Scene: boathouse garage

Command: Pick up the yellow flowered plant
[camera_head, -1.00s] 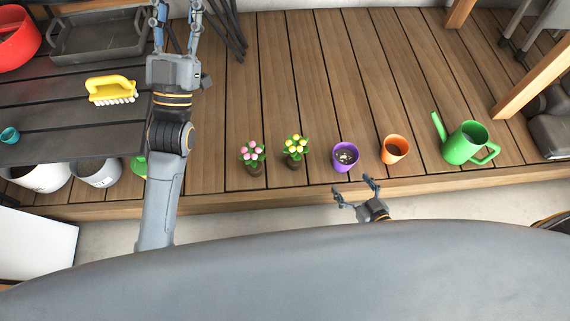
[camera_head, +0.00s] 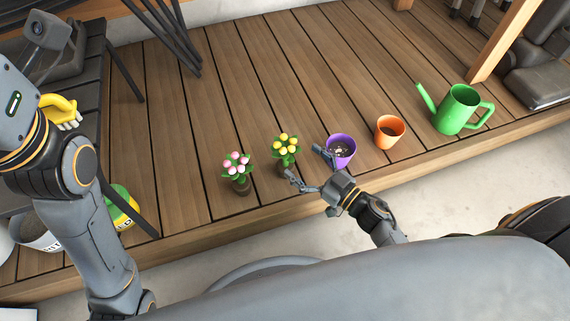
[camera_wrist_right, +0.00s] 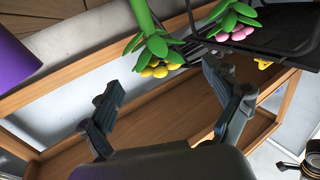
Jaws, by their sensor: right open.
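The yellow flowered plant (camera_head: 285,146) stands upright on the wooden deck, between the pink flowered plant (camera_head: 237,166) and the purple pot (camera_head: 342,148). My right gripper (camera_head: 305,165) is open and empty, just to the right and front of the yellow plant. One finger overlaps the purple pot's near side in the picture. In the right wrist view, the yellow blooms (camera_wrist_right: 160,66) and green leaves show just beyond the open fingers (camera_wrist_right: 165,85), and the plant's pot is not clear. My left arm is at the left edge, and its gripper does not show.
An orange pot (camera_head: 389,132) and a green watering can (camera_head: 458,110) stand further right on the deck (camera_head: 290,70). The deck behind the plants is clear.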

